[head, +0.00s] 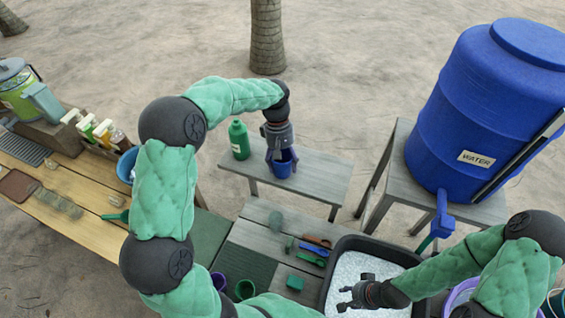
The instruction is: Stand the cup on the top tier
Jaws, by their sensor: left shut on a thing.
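A blue cup (284,168) is upright between the fingers of my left gripper (281,158), which is shut on it. The cup is over the middle of the raised wooden top tier (322,178). I cannot tell whether its base touches the boards. The fingers hide part of its sides. My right gripper (343,298) is open and empty over the black tub of white grains (372,268), at the lower right.
A green bottle (239,140) stands on the top tier, left of the cup. Tools, including a blue-handled one (311,258), lie on the lower tier (256,238). A blue water barrel (487,110) stands right.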

